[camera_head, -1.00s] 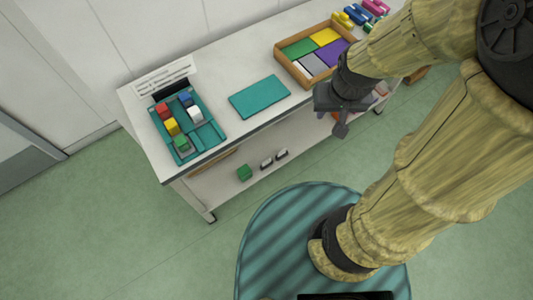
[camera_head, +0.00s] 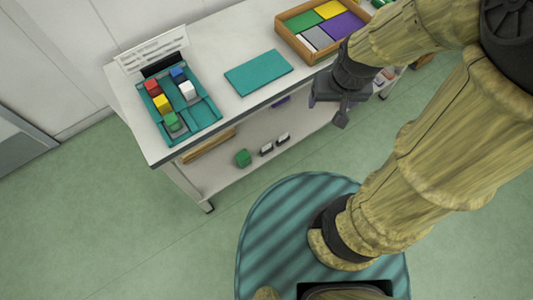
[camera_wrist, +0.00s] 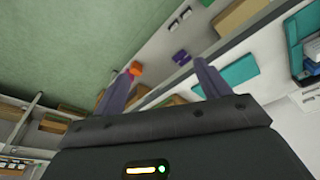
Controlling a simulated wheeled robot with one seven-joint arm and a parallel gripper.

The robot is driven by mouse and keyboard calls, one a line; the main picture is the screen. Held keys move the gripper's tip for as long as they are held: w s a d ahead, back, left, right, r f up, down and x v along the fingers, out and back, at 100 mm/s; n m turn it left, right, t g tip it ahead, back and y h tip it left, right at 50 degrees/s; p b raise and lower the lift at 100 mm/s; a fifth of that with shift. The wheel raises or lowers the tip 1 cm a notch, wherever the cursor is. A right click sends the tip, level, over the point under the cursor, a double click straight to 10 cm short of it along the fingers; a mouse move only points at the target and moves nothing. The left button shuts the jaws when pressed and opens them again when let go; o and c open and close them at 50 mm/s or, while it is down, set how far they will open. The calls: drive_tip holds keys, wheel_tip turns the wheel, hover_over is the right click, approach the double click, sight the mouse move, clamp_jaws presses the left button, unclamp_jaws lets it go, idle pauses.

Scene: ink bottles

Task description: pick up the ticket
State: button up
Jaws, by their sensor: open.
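No thing is clearly marked as the ticket. A white card with printed lines (camera_head: 151,48) stands at the back left of the table, behind the teal block holder; I cannot tell whether it is the ticket. My gripper (camera_head: 343,115) is in front of the table's front edge, to the right of and well apart from the card. In the wrist view my gripper (camera_wrist: 168,70) has its two fingers spread with nothing between them. A white sheet shows at the right edge of the wrist view, partly cut off.
The teal holder (camera_head: 203,117) carries several coloured blocks. A flat teal panel (camera_head: 258,72) lies mid-table. A wooden tray (camera_head: 291,40) with coloured pieces is further right. A green block (camera_head: 243,158) and small black-and-white items rest on the lower shelf. Floor in front is open.

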wheel_tip(320, 180, down, 30)
drive_tip(key=w+a+m+b, duration=0.2)
drive_tip(key=w+m+b, duration=0.15)
drive_tip(key=b, duration=2.35)
drive_tip(key=w+a+f+m+y+b, duration=0.1)
drive_tip(key=w+a+f+m+b, duration=0.2)
drive_tip(key=f+m, duration=0.3)
drive_tip(key=w+a+f+m+b, duration=0.3)
drive_tip(key=a+f+m, duration=0.1)
drive_tip(key=m, duration=0.7)
drive_tip(key=w+a+f+m+t+y+b, duration=0.1)
drive_tip(key=w+a+f+m+b, duration=0.2)
drive_tip(key=f+m, duration=0.4)
drive_tip(key=shift+w+a+f+m+y, duration=0.3)
drive_tip(key=shift+w+m, duration=0.2)
drive_tip(key=shift+m, duration=0.35)
drive_tip(key=b, duration=0.8)
hover_over(267, 148)
drive_tip(key=s, duration=0.1)
wheel_tip(267, 148, down, 11)
drive_tip(key=shift+f, duration=0.15)
drive_tip(key=shift+s, duration=0.1)
